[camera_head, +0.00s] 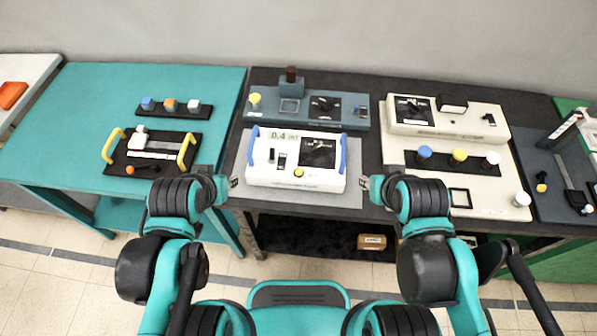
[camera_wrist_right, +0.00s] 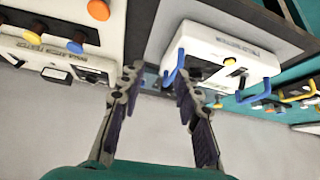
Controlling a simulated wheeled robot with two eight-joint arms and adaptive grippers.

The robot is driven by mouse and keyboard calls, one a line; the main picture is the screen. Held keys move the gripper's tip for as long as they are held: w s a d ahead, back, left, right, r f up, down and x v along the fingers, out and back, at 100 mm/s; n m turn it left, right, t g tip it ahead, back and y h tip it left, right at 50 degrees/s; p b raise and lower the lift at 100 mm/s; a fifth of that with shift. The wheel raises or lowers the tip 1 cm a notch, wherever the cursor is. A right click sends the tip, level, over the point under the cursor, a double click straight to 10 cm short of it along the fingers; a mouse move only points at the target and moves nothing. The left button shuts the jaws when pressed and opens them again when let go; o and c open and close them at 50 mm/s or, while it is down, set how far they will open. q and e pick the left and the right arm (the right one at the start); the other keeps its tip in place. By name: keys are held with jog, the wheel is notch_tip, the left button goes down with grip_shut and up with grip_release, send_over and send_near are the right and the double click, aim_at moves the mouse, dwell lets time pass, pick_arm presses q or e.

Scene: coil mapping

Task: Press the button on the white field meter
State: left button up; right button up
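The white field meter (camera_head: 318,180) lies on a pale mat at the middle of the dark table, with blue handles at both ends, a dark screen and a display reading about 0.4. A round yellow button (camera_head: 298,173) is on its front part. The meter (camera_wrist_right: 238,45) also shows in the right wrist view, beyond the fingers. My left gripper (camera_head: 232,182) is beside the meter's left end, apart from it; its finger opening is too small to read. My right gripper (camera_head: 364,183) is just right of the meter; the right wrist view shows its fingers (camera_wrist_right: 157,80) apart and empty.
A blue-grey device (camera_head: 335,104) stands behind the meter. A cream panel (camera_head: 440,185) with blue, yellow and white knobs is to the right. A teal table (camera_head: 85,90) at left holds a black tray with yellow handles. Little bare tabletop shows around the meter.

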grip_shut()
dwell(1.1)
